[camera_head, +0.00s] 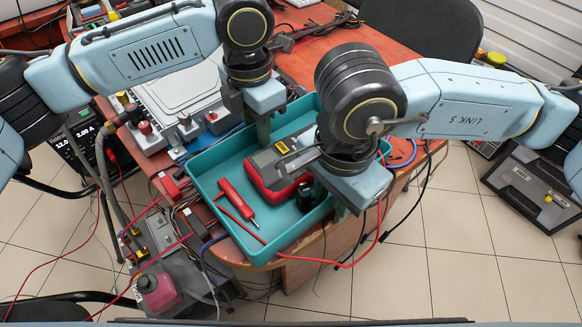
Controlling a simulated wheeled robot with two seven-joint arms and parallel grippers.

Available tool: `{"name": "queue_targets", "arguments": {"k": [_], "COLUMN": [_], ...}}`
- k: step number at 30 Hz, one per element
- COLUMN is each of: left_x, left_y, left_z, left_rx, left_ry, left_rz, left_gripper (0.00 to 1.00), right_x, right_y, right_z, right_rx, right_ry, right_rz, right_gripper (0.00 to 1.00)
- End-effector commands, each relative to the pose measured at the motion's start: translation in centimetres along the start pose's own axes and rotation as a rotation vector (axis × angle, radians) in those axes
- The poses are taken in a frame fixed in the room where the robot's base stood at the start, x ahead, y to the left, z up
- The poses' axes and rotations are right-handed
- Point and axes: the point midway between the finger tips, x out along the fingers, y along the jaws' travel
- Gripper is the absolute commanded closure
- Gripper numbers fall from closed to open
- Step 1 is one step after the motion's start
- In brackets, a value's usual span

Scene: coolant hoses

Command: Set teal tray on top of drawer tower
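The teal tray (275,244) is at the front edge of the red-brown table. It holds a red and grey multimeter (268,172), a red probe (238,200) with a red lead, and a small black item (304,196). My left gripper (264,130) points down at the tray's far wall. My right gripper (335,203) points down at the tray's right wall, with fingers near the rim. The wrists hide much of both grippers, so I cannot tell whether the fingers are closed on the walls. I cannot make out a drawer tower for certain.
A grey instrument box (180,92) with knobs stands left of the tray. Red and black cables hang around the tray and table edge. A black case (535,190) stands on the tiled floor at right. A black chair (425,25) is behind the table. Open floor (430,250) lies at front right.

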Motion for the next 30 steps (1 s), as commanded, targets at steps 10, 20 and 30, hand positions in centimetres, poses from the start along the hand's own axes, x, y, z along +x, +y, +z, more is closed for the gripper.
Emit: {"name": "queue_targets", "arguments": {"k": [10, 20, 30], "left_x": [-0.1, -0.2, -1.6], "left_y": [0.0, 0.0, 0.1], "left_z": [0.0, 0.0, 0.0], "left_rx": [0.0, -0.001, -0.001], "left_ry": [0.0, -0.002, -0.002], "left_rz": [0.0, 0.001, 0.001], "left_gripper": [1.0, 1.0, 1.0], "right_x": [0.0, -0.1, -1.6], "right_y": [0.0, 0.0, 0.0], "right_z": [0.0, 0.0, 0.0], "right_rx": [0.0, 0.0, 0.0], "right_ry": [0.0, 0.0, 0.0], "right_rz": [0.0, -0.001, -0.001], "right_gripper": [1.0, 1.0, 1.0]}}
